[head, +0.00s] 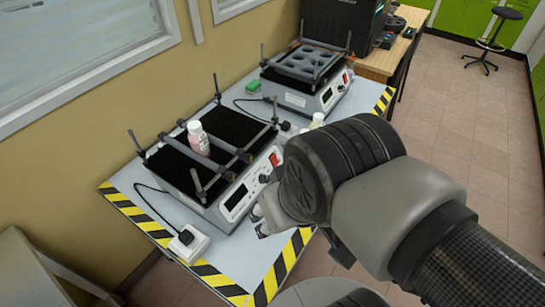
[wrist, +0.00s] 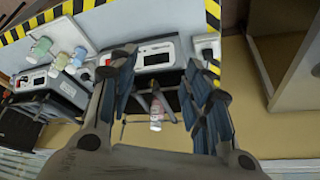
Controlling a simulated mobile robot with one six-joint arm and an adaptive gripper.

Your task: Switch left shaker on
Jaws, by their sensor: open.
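The left shaker (head: 232,208) is a grey box with a black top, clamp bars and a front panel with a dark display, a knob and a red switch (head: 274,159). A bottle with pinkish contents (head: 197,140) stands between its bars. My gripper (head: 262,224) is in front of the shaker's panel, partly hidden by my arm. In the wrist view my gripper (wrist: 162,62) is open and empty, its fingers spread either side of the panel of the left shaker (wrist: 155,54). I cannot tell whether the fingers touch it or how the switch is set.
A second shaker (head: 303,98) stands farther back on the table (head: 140,196), which has a yellow-black striped edge. Small bottles (wrist: 58,65) stand near it. A white power socket (head: 188,243) with a black plug lies at the front left. The wall is close behind.

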